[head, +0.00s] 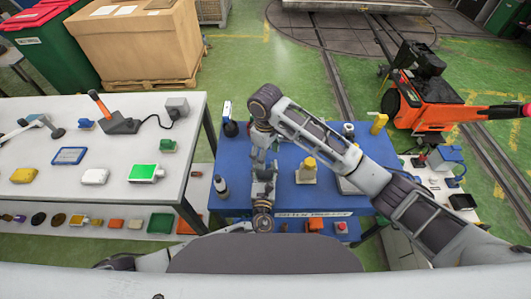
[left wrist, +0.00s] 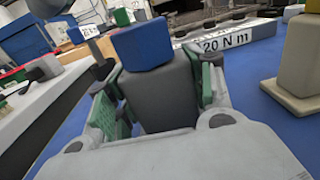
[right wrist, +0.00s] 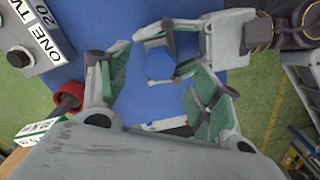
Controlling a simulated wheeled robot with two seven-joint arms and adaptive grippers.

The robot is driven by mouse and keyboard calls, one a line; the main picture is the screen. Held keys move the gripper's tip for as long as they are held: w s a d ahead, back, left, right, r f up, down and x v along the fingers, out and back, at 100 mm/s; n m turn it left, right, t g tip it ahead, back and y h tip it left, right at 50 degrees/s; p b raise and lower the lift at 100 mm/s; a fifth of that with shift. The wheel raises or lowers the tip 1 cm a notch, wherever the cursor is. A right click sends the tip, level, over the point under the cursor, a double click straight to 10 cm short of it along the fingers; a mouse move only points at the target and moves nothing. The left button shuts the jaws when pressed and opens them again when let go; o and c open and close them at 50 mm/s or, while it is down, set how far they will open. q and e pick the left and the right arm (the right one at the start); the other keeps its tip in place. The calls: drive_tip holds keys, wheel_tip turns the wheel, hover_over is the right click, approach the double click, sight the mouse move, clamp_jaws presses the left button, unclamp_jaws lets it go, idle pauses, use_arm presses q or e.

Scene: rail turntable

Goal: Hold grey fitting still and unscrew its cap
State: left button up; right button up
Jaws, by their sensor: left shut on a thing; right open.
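The grey fitting (left wrist: 162,95) is an upright block with a blue cap (left wrist: 143,44) on top. My left gripper (left wrist: 158,80) is shut on the fitting's body, with green-padded fingers on either side and the cap above them. In the right wrist view the cap (right wrist: 172,66) shows from above as a blue hexagon beside the left gripper's fingers. My right gripper (right wrist: 155,95) is open, with its fingers spread above the cap and apart from it. In the head view the left gripper (head: 264,178) and right gripper (head: 262,156) meet over the blue table and hide the fitting.
A white table (head: 60,165) with several objects stands at the left. An orange machine (head: 430,105) stands at the right.

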sight(266, 160)
drive_tip(key=shift+f, duration=0.2)
drive_tip(key=shift+f, duration=1.8)
drive_tip(key=c, duration=1.3)
drive_tip(key=shift+n, duration=0.3)
drive_tip(key=n, duration=0.4)
drive_tip(key=shift+w+n, duration=0.1)
drive_tip(key=shift+n, duration=0.6)
